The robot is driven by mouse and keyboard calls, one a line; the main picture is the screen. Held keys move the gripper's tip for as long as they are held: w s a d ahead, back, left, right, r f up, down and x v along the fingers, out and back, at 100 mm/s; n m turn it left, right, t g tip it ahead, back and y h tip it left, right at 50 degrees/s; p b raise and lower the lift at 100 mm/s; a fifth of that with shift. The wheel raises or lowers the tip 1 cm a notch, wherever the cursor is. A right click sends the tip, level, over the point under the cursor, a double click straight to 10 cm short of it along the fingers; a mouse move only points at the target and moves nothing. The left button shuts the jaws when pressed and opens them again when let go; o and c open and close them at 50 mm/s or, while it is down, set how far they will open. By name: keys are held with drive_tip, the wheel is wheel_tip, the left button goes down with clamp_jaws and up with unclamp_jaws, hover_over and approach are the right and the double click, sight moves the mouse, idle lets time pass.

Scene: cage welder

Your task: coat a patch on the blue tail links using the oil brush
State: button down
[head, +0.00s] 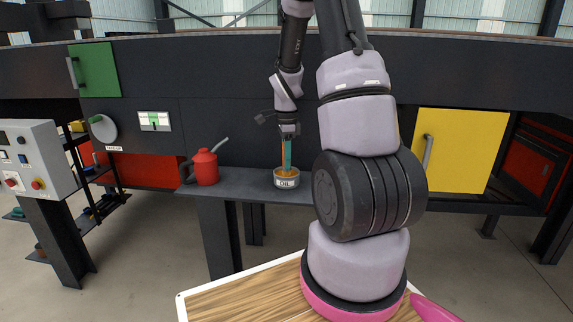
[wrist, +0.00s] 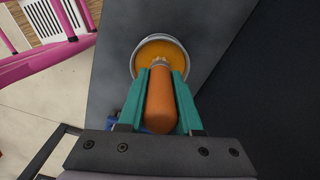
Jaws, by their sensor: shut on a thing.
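My gripper (head: 288,163) is shut on the oil brush and points down over the shelf. Its teal fingers (wrist: 161,80) grip both sides of the brush's orange handle (wrist: 160,105) in the wrist view. The brush's lower end reaches into the mouth of the oil pot (head: 286,182), a grey tin labelled OIL. The wrist view looks down on amber oil inside the pot (wrist: 152,40). The bristles are mostly hidden by the handle and the pot. I cannot make out the blue tail links in either view.
The pot stands on a dark shelf (head: 235,187) along the machine. A red oil can (head: 205,168) stands to its left. A control box (head: 35,158) is at the far left. A yellow panel (head: 460,148) with a handle is at the right.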

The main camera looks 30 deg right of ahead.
drive_tip(key=shift+r, duration=2.4)
